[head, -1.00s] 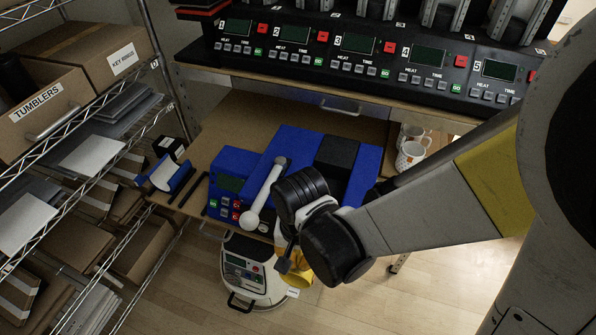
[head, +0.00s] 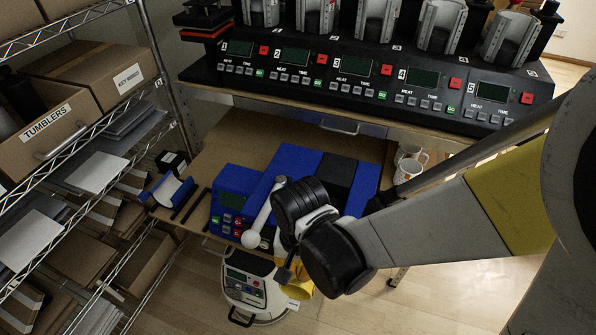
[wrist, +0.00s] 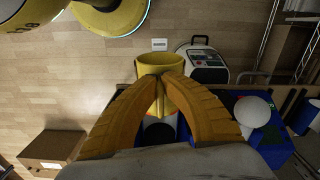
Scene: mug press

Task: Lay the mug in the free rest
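My gripper (wrist: 160,90) has orange fingers that converge on a yellow mug (wrist: 160,64), which appears held between them, its open rim facing away from the wrist. In the head view the mug (head: 299,284) shows only partly, below my dark wrist, in front of the blue press. The press bank at the back has several grey cradles, numbered; cradle 3 (head: 378,20) and cradle 5 (head: 512,38) stand above their panels. A blue, pale-lined trough (head: 173,191) lies at the table's left end. I cannot tell which rest is free.
The blue press (head: 290,165) stands on the brown table (head: 225,150), my wrist covering its front. White mugs (head: 408,165) stand at its right. A white-and-grey device (head: 250,285) sits on the floor below. A wire shelf (head: 165,85) with boxes borders the left.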

